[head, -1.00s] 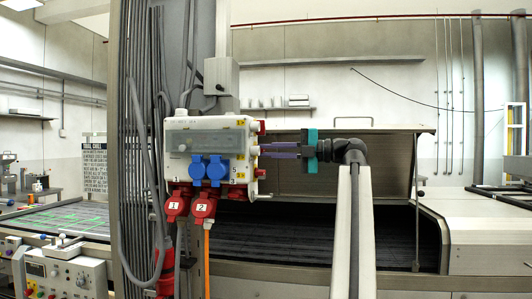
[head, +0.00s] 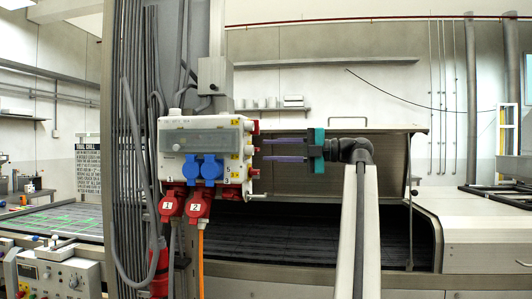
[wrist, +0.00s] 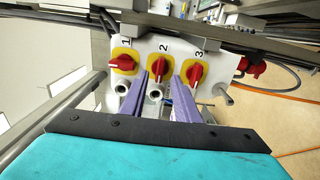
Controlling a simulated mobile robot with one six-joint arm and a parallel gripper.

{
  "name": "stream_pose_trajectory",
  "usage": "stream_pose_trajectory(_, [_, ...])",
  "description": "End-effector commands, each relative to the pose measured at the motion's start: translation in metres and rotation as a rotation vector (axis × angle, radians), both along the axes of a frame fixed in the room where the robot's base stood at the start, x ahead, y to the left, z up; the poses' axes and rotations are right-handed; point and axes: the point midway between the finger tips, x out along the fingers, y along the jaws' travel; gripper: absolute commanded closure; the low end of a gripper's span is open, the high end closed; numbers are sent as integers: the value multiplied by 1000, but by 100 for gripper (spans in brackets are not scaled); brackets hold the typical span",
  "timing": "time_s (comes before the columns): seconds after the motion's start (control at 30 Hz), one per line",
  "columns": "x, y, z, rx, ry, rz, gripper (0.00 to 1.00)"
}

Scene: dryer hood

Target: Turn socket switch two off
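The grey-white socket box (head: 200,135) hangs on a post in the head view. Its right side carries three red rotary switches on yellow plates, numbered in the wrist view. Switch two (wrist: 157,71) is in the middle, its handle roughly upright in the picture. Switch one (wrist: 122,62) has its handle lying across; switch three (wrist: 195,72) has its handle roughly upright, slightly tilted. My gripper (wrist: 161,82) is open and empty, its purple fingers on either side of switch two in the wrist view. In the head view my gripper (head: 264,150) is slightly right of the box, with a small gap.
Blue sockets (head: 212,168) and red plugs one (head: 168,205) and two (head: 199,206) with cables are on the box's front and underside. The dryer hood (head: 340,165) and dark belt (head: 310,232) are behind. Small pegs (wrist: 157,95) stick out beside the switches.

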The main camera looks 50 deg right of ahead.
Motion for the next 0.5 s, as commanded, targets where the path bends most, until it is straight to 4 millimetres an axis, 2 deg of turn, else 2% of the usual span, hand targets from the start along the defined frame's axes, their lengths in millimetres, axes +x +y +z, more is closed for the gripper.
stream_pose_trajectory(0.5, [-70,-44,-1,-1,1,0,71])
